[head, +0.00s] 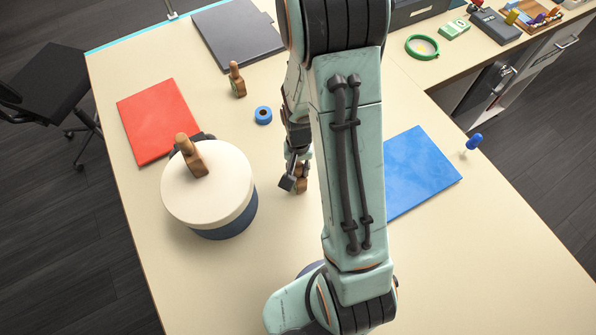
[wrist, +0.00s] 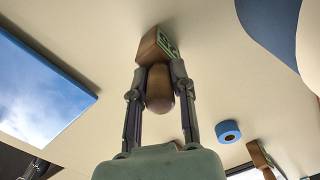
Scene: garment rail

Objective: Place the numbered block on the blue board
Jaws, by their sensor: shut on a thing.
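My gripper (head: 296,172) is shut on the numbered block (wrist: 157,50), a brown wooden block with a rounded knob and a green marked face. The fingers (wrist: 157,85) close on either side of the knob in the wrist view. The block is partly hidden by the fingers in the head view, and I cannot tell whether it touches the table. The blue board (head: 428,168) lies flat to the right of my gripper, its left part hidden behind my arm. It also shows at the left of the wrist view (wrist: 40,90). The block is apart from the board.
A round cream-lidded container (head: 225,190) stands left, with a wooden knobbed piece (head: 195,160) on top. A red board (head: 155,125), another knobbed piece (head: 237,82) and a blue ring (head: 263,115) lie behind. A blue pin (head: 473,141) stands beyond the blue board. The front right table is clear.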

